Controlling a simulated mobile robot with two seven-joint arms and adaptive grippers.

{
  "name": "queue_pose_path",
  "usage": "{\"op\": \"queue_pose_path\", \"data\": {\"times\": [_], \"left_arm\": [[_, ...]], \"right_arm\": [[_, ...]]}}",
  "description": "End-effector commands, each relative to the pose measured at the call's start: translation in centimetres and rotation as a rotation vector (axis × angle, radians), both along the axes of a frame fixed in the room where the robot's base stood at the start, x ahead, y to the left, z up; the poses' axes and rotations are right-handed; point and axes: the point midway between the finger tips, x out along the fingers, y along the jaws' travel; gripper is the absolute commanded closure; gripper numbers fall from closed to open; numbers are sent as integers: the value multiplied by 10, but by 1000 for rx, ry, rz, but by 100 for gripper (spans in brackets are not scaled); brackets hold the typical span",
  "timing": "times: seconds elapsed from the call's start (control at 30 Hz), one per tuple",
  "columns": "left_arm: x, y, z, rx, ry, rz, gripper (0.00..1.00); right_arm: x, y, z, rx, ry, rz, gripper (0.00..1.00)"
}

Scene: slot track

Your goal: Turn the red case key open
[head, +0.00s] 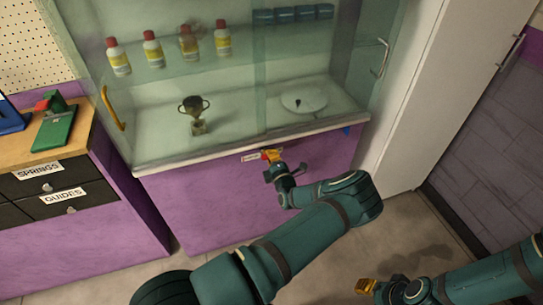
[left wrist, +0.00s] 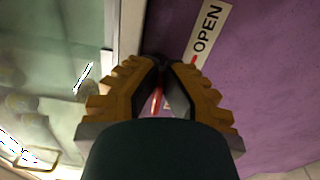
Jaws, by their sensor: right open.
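The glass display case (head: 185,163) has a purple front panel below its glass. A small white label (head: 250,156) on that panel reads OPEN (left wrist: 208,35) in the left wrist view. My left gripper (head: 270,155) is at the panel beside this label. In the left wrist view its yellow fingers (left wrist: 159,68) come together around the red key (left wrist: 157,101), mostly hidden between them. A small red part shows beside the label's near end. My right gripper (head: 366,286) is open, low at the right, over the floor and away from the case.
Several bottles (head: 153,50) stand on the case's upper shelf. A trophy (head: 195,113) and a white round dish (head: 304,98) are on its floor. A yellow handle (head: 112,108) is on the left glass. A workbench with drawers (head: 50,186) stands left, a white cabinet (head: 440,80) right.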

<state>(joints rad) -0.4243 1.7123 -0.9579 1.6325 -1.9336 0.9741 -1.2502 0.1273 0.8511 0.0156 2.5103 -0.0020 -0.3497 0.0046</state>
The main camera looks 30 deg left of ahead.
Motion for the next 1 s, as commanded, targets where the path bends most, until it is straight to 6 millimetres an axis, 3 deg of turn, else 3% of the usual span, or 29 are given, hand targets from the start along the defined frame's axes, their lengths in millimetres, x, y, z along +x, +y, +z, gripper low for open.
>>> {"op": "queue_pose_path", "data": {"times": [0.73, 0.8, 0.83, 1.0], "left_arm": [[0, 1, -1, 55, 62, 2, 100], [0, 1, -1, 55, 61, 2, 68], [0, 1, -1, 55, 61, 2, 63], [0, 1, -1, 54, 62, 1, 63]], "right_arm": [[0, 0, -1, 0, -1, 0, 53], [0, 0, -1, 0, -1, 0, 53], [0, 0, -1, 0, -1, 0, 53], [0, 0, -1, 0, -1, 0, 53]]}}
